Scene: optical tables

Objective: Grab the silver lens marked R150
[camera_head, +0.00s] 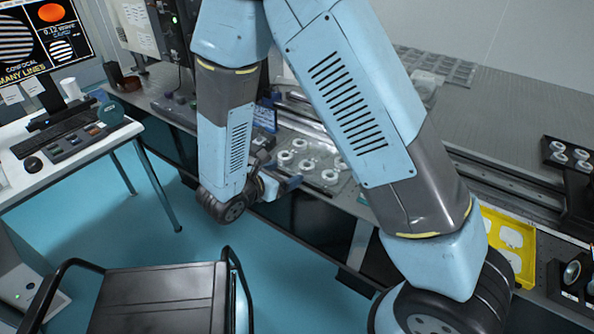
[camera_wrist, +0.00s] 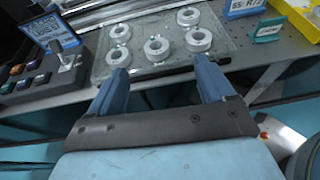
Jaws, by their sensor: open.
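Several silver ring-shaped lenses sit on a clear tray (camera_wrist: 136,72) at the table's front edge. In the wrist view, one lens (camera_wrist: 156,48) is at the front middle, one (camera_wrist: 198,39) at the front right and one (camera_wrist: 118,55) at the front left, with more behind. The R150 marking cannot be read on any of them. My gripper (camera_wrist: 158,74) is open and empty, its two blue fingers pointing toward the tray, short of the lenses. In the head view, my gripper (camera_head: 288,184) is beside the tray's left side, and lenses (camera_head: 284,158) show on the tray.
A blue sign (camera_wrist: 52,34) and a control box (camera_wrist: 35,75) stand left of the tray. A small labelled sign (camera_wrist: 244,8), a green tag (camera_wrist: 268,30) and a yellow tray (camera_wrist: 301,16) are to the right. A black chair (camera_head: 160,297) stands on the floor.

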